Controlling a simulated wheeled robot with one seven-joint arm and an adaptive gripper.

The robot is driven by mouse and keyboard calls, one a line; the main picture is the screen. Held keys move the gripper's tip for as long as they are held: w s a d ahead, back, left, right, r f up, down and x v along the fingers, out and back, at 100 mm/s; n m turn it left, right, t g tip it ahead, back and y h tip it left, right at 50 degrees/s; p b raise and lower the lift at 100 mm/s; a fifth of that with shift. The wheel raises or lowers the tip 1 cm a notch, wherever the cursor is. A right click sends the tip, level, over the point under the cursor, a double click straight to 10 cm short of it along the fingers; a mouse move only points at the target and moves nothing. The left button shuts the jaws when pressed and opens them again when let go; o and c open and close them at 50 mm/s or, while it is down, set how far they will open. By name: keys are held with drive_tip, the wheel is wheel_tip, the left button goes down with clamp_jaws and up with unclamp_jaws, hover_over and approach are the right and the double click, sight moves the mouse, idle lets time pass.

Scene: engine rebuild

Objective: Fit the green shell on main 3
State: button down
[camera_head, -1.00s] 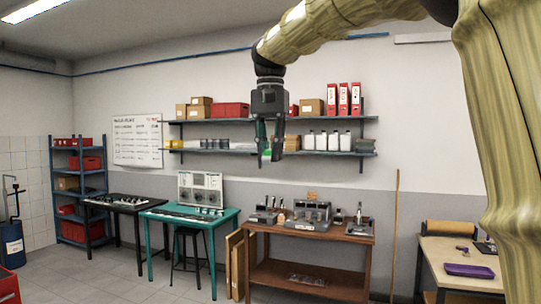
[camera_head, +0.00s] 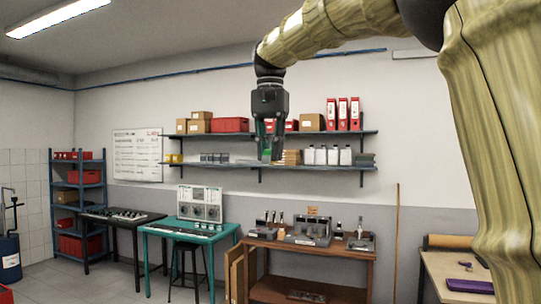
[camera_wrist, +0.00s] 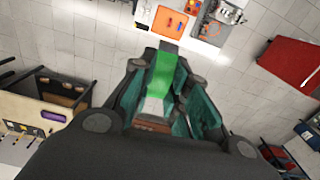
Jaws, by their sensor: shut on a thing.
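My gripper (camera_head: 270,150) hangs from my raised arm, high in the room, and in the head view it appears in front of the wall shelves. In the wrist view, my gripper (camera_wrist: 160,85) is shut on the green shell (camera_wrist: 160,75), a bright green strip between the dark fingers. A pale grey part shows below the green. In the head view the green shell (camera_head: 266,158) is a small patch at the fingertips. Main 3 cannot be made out in these frames.
A brown workbench (camera_head: 285,252) with grey fixtures (camera_head: 309,228) stands at the back. A teal table (camera_head: 165,231), a black table (camera_head: 125,217) and a blue shelf rack (camera_head: 79,190) stand left. A wooden table (camera_head: 440,268) with a purple tray (camera_head: 470,286) is at right. Open floor lies below my gripper.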

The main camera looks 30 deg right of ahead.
drive_tip(key=shift+r, duration=4.8)
